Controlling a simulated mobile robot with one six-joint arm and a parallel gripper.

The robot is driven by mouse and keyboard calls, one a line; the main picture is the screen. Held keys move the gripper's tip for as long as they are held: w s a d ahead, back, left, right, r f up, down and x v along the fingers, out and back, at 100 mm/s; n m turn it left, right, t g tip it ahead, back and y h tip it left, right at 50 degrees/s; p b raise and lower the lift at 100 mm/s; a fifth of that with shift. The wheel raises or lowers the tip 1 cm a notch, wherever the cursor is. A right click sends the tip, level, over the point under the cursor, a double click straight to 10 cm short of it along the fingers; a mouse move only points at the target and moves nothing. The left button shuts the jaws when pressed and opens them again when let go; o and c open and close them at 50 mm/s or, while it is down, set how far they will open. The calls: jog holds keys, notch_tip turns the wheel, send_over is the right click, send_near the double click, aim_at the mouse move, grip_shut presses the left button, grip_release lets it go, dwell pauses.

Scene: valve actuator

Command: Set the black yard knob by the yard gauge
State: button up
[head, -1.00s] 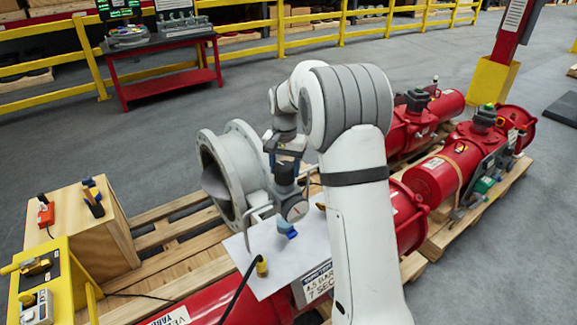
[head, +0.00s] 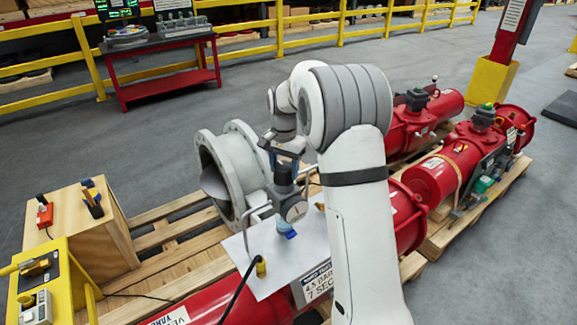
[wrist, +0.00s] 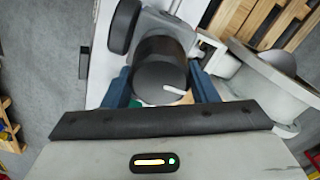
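The black yard knob (wrist: 160,68) is a dark round cap with a white pointer line, on top of the grey regulator body. In the head view the knob (head: 284,175) sits just above the round white-faced yard gauge (head: 295,210). The gauge needle is too small to read. My gripper (wrist: 162,82) has its two blue fingers apart, one on each side of the knob. In the head view my gripper (head: 283,165) is directly above the knob, with the fingers pointing down. I see no clear grip on the knob; the fingertips are partly hidden.
A white sign (head: 318,283) with pressure and seconds text stands in front. A large grey flanged valve (head: 232,170) lies behind left. Red actuators (head: 445,175) lie on pallets at right. A wooden box (head: 85,235) and yellow panel (head: 45,285) are at left.

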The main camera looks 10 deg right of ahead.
aim_at(283, 164)
jog(key=o, duration=0.5)
jog(key=shift+w+a, duration=0.1)
jog(key=shift+c, duration=0.2)
jog(key=shift+r+b, duration=0.3)
jog(key=shift+r, duration=3.65)
jog(key=s+r+n+t, duration=0.1)
jog(key=s+r+n, duration=0.1)
jog(key=s, duration=0.6)
jog(key=s+r+n, duration=0.2)
jog(key=s+r, duration=0.1)
jog(key=s, duration=0.5)
jog(key=s+f+n+t, duration=0.1)
jog(key=s+f+n, duration=0.1)
jog(key=s, duration=0.7)
jog(key=s+d+f+n+t, duration=0.1)
jog(key=s+f+n, duration=0.1)
jog(key=s, duration=0.7)
jog(key=shift+s+f, duration=0.15)
jog(key=shift+f, duration=0.65)
